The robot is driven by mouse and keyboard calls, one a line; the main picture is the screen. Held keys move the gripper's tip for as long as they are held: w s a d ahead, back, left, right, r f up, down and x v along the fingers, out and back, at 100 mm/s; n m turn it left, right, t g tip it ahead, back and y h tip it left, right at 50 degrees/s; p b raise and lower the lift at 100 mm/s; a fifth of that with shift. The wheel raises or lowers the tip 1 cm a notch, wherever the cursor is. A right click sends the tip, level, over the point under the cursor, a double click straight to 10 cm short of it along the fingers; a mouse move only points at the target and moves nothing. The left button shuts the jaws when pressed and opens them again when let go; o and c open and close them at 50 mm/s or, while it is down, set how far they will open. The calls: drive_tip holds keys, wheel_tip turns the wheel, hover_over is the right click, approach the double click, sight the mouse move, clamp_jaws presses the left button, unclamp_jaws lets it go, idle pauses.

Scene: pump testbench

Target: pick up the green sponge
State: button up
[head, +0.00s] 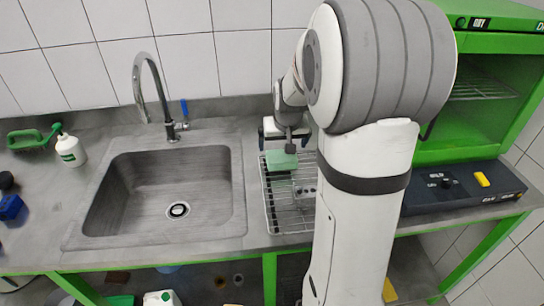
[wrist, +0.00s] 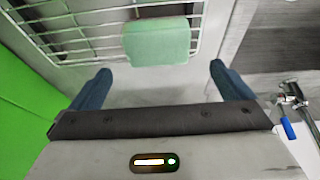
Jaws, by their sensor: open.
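The green sponge (head: 281,160) lies on the wire rack (head: 268,205) to the right of the sink in the head view. In the wrist view the pale green sponge (wrist: 157,41) shows at the top middle, over the wires of the rack (wrist: 62,45). My gripper (wrist: 155,80) is open, with its two blue fingers spread wide and nothing between them. The sponge appears beyond the fingertips, between their lines. In the head view my gripper (head: 289,135) is at the rack's back end, close to the sponge; its fingers are partly hidden there.
The sink (head: 130,215) and its faucet (head: 152,90) with a blue lever (head: 184,108) are left of the rack. A white bottle (head: 70,150) stands farther left. A green cabinet (head: 500,125) and a dark box (head: 450,187) are at the right. The tiled wall is close behind.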

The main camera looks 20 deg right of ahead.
sight(282, 156)
drive_tip(key=p+x, duration=0.1)
drive_tip(key=x, duration=0.7)
drive_tip(key=shift+s+d, duration=0.1)
drive_tip(key=shift+d, duration=0.05)
drive_tip(key=shift+r, duration=0.1)
drive_tip(key=c, duration=0.9)
drive_tip(key=shift+o, duration=0.2)
wheel_tip(282, 156, up, 10)
drive_tip(key=shift+b, duration=0.3)
drive_tip(key=shift+s, duration=0.1)
drive_tip(key=o, duration=0.5)
drive_tip(key=shift+c, duration=0.2)
drive_tip(key=c, duration=0.3)
